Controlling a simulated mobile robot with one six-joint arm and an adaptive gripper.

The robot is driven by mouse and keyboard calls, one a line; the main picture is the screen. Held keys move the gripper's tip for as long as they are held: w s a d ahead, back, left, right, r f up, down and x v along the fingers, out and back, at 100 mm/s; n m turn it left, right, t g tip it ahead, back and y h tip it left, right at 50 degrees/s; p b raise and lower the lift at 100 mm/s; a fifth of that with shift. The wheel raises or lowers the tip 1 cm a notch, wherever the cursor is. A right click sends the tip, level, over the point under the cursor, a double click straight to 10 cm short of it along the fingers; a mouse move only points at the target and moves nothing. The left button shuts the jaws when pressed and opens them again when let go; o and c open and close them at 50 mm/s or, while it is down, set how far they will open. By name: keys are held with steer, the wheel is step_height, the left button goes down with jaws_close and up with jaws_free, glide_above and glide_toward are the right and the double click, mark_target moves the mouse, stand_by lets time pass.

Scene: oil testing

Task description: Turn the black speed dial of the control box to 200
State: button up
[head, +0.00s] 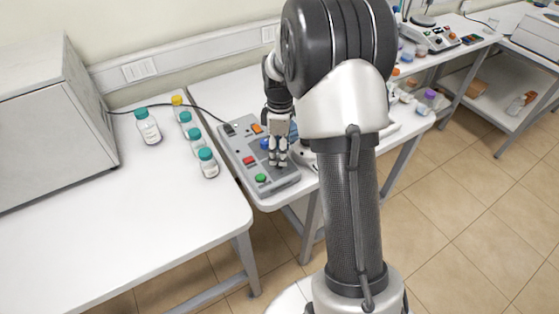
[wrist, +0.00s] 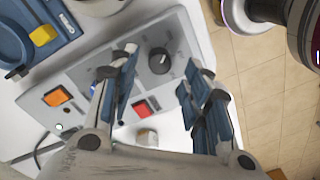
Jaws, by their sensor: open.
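The grey control box (head: 236,150) lies on the right-hand white table in the head view. Its black speed dial (wrist: 160,61) shows in the wrist view, with a thin white pointer mark; the scale markings around it are too small to read. My gripper (head: 278,162) is over the box's right part, fingers pointing down. In the wrist view my gripper (wrist: 163,82) is open and empty, with its fingers spread and the dial showing between and beyond their tips, seemingly untouched.
The box also carries an orange switch (wrist: 57,97), a red button (wrist: 147,107) and a green button (head: 261,178). Several teal-capped bottles (head: 208,163) stand left of it. A blue device with a yellow part (wrist: 43,35) is close by. A black cable runs from the box.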

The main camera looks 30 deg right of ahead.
steer(key=shift+f+b, duration=0.35)
steer(key=shift+f, duration=1.35)
steer(key=shift+c, duration=0.6)
jaws_close()
